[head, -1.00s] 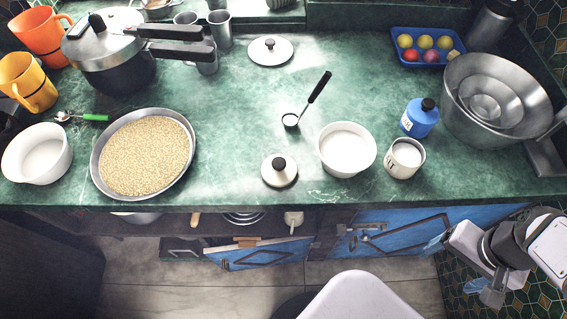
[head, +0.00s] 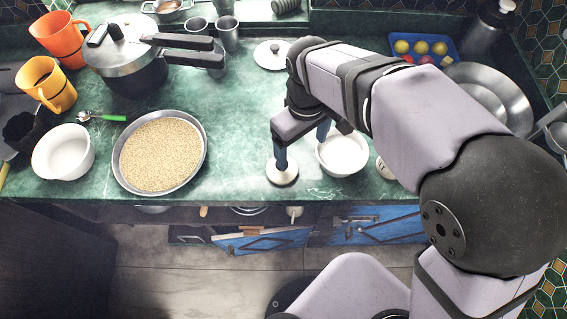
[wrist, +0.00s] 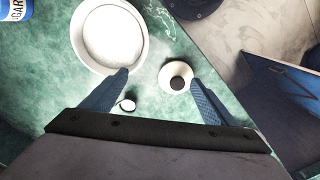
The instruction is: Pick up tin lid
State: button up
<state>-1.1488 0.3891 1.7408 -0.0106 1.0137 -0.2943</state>
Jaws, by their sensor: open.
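A small round tin lid with a black knob lies flat near the counter's front edge. In the head view the tin lid (head: 283,177) is partly covered by one finger. In the wrist view the tin lid (wrist: 174,70) shows between the fingertips, nearer the right one. My gripper (head: 302,151) points down above the counter, open and empty. In the wrist view my gripper (wrist: 159,76) has its fingers spread on either side of the knob. I cannot tell how high the tips are above the lid.
A white bowl (head: 342,155) stands close right of the lid, near one finger. A scoop's cup (wrist: 128,104) is beside the left finger. A pan of grain (head: 160,152) is to the left. Another lid (head: 271,55) lies farther back. Blue cabinet doors (head: 262,240) stand below.

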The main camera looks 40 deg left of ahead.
jog(key=shift+n, duration=0.8)
jog(key=s+a, duration=0.1)
jog(key=s, duration=0.1)
jog(key=s+a, duration=0.1)
jog(key=a, duration=0.1)
jog(key=shift+s, duration=0.35)
jog(key=shift+d+f+p, duration=0.15)
jog(key=shift+f+p, duration=1)
jog(key=shift+f, duration=2.55)
jog(key=shift+c, duration=0.5)
jog(key=c, duration=0.9)
